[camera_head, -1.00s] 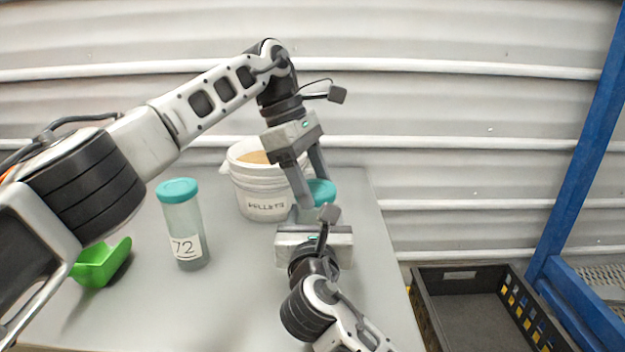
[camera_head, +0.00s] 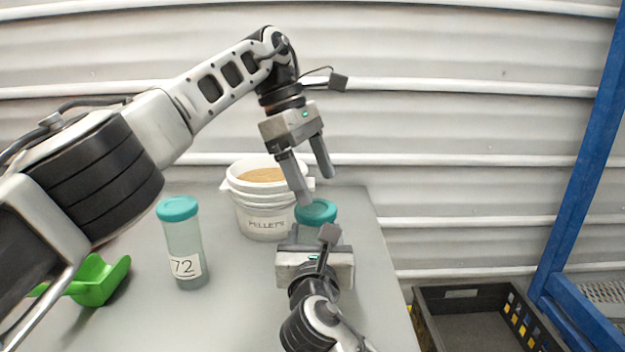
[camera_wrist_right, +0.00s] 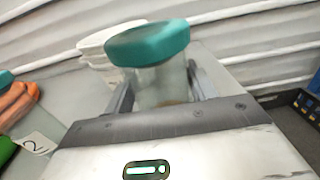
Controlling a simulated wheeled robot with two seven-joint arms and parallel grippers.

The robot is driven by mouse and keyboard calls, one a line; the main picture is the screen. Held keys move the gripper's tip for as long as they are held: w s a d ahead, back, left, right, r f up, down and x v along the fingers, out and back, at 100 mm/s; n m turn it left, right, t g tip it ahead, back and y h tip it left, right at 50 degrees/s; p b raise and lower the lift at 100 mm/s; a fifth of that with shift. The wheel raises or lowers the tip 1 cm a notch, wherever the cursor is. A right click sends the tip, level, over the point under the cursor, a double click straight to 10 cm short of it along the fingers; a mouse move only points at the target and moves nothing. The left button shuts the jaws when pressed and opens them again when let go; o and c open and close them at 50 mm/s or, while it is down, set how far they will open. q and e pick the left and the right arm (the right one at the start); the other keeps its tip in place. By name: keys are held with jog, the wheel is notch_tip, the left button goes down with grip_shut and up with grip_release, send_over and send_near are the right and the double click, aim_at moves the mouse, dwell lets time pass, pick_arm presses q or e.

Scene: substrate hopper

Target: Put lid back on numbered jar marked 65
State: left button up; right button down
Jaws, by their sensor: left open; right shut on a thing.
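A clear jar with a teal lid on its top (camera_head: 316,212) stands in front of the pellets bucket in the head view. My right gripper (camera_head: 312,236) is shut on this jar's body; the right wrist view shows the jar (camera_wrist_right: 160,82) between the fingers, lid on its mouth. No number shows on it in either view. My left gripper (camera_head: 316,190) is open and empty, its fingertips just above the lid. Another teal-lidded jar (camera_head: 185,245), labelled 72, stands upright to the left.
A white bucket marked PELLETS (camera_head: 262,200) stands at the table's back, holding tan material. A green scoop (camera_head: 98,282) lies at the left. A dark crate (camera_head: 470,292) is beyond the table's right edge. The front middle of the table (camera_head: 235,310) is bare.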

pick_arm(q)
jog(key=o, duration=0.4)
jog(key=shift+f, duration=0.15)
